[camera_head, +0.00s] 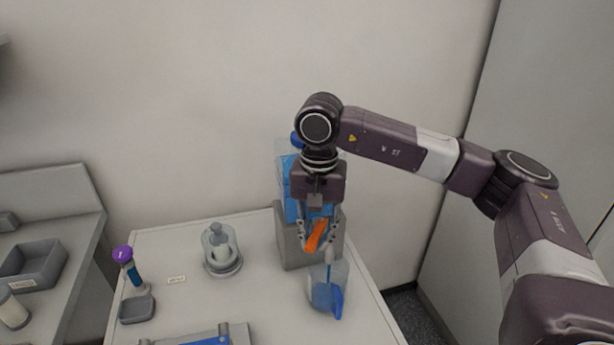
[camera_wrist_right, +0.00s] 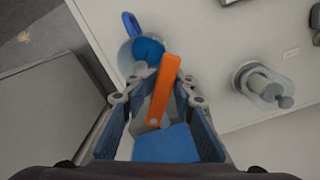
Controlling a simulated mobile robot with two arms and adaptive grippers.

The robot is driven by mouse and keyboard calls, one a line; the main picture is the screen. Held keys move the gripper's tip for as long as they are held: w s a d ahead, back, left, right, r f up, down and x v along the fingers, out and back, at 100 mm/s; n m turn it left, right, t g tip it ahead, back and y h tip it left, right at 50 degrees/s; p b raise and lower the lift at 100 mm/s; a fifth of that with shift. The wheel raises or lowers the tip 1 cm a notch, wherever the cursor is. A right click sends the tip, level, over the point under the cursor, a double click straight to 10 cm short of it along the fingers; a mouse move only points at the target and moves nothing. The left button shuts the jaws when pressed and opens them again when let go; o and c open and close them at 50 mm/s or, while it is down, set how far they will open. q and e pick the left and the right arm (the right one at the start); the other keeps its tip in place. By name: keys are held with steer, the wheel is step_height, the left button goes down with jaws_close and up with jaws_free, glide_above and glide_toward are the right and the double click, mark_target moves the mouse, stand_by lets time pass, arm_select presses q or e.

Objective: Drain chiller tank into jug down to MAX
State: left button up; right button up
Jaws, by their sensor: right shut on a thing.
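The chiller has a grey body (camera_head: 292,250) and a clear tank holding blue liquid (camera_head: 288,172), partly hidden by my right arm. Its orange valve lever (camera_head: 315,234) is at the front, and it also shows in the right wrist view (camera_wrist_right: 164,85). My right gripper (camera_head: 318,242) is shut on the lever, with a finger at each side. The clear jug (camera_head: 316,292) stands upright below the spout, with blue liquid in it and a blue handle (camera_head: 338,303). A thin bluish line shows between spout and jug. The MAX mark cannot be made out. My left gripper is out of view.
A clear vessel on a round grey base (camera_head: 222,262) stands left of the chiller. A purple-capped tube (camera_head: 123,255) and small grey tray (camera_head: 137,309) are further left. A grey bin (camera_head: 35,265) sits on another bench. The white tabletop (camera_head: 265,290) is bare left of the jug.

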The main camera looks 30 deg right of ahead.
steer(key=shift+d+r+n, duration=0.25)
steer(key=shift+d+n, duration=0.25)
steer(key=shift+s+d+n+b, duration=0.1)
steer(key=shift+n+b, duration=0.25)
steer(key=shift+n, duration=0.05)
steer(key=shift+s+d+r, duration=0.1)
steer(key=shift+d, duration=0.05)
stand_by(0.7)
steer(key=shift+s+d, duration=0.15)
steer(key=shift+s, duration=0.05)
steer(key=shift+f, duration=0.2)
steer(key=shift+s+a+f, duration=0.1)
steer(key=shift+a+f, duration=0.1)
